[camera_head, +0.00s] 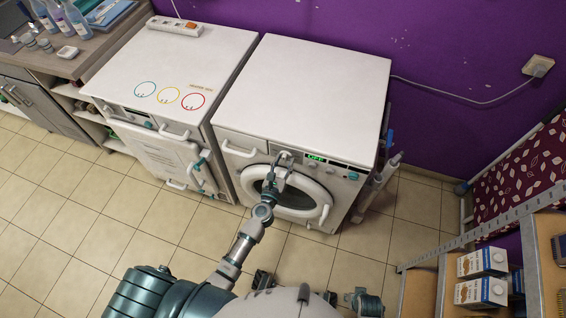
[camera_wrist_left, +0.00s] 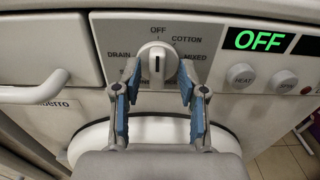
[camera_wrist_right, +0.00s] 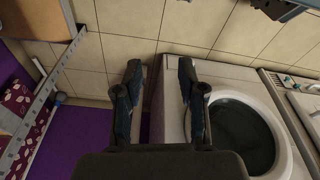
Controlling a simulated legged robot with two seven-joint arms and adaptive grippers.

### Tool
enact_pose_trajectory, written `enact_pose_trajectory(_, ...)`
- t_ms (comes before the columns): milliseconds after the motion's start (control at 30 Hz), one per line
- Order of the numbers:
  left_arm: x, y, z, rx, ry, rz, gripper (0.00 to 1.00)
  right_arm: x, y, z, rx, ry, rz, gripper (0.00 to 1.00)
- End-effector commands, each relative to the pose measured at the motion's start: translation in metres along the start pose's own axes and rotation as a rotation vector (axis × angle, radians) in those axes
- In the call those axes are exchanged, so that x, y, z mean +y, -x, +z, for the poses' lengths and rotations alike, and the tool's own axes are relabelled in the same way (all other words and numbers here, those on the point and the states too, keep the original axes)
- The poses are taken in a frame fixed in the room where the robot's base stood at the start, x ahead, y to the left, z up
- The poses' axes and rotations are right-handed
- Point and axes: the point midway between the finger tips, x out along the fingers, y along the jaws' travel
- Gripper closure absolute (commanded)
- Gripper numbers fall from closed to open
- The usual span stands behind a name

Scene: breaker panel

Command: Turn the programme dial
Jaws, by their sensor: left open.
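The programme dial (camera_wrist_left: 157,64) is a white round knob on the washing machine's front panel. The labels OFF, COTTON, MIXED and DRAIN are around it. Its raised grip stands vertical, in line with OFF above. My left gripper (camera_wrist_left: 158,78) is open, with one blue-padded finger at each side of the dial; I see gaps between the pads and the knob. In the head view the left gripper (camera_head: 281,168) is at the panel of the right-hand machine (camera_head: 310,85) and partly covers the dial. My right gripper (camera_wrist_right: 160,80) is open and empty, away from the panel.
A green display (camera_wrist_left: 258,40) reads OFF, with a HEAT button (camera_wrist_left: 241,76) beneath it. The round door (camera_head: 296,197) is below the panel. A second white machine (camera_head: 170,65) stands left. A shelf with boxes (camera_head: 482,262) is at lower right. Tiled floor is free in front.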

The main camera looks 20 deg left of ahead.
Motion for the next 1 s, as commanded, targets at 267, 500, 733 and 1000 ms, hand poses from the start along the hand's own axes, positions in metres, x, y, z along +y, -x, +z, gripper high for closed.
enact_pose_trajectory(267,0.003,0.0,0.0,0.0,0.002,0.001,0.88,0.0,0.0,0.0,-0.001,0.0,0.0,0.6)
enact_pose_trajectory(500,0.002,0.0,-0.001,0.001,0.0,0.001,1.0,-0.001,0.0,0.0,0.0,-0.001,-0.001,0.6)
enact_pose_trajectory(733,0.003,0.001,-0.001,0.001,-0.035,0.003,1.0,-0.001,0.001,-0.002,0.007,0.0,-0.002,0.6)
enact_pose_trajectory(1000,0.002,0.001,0.0,0.002,-0.192,0.0,1.0,0.0,-0.013,0.005,-0.001,0.002,0.0,0.6)
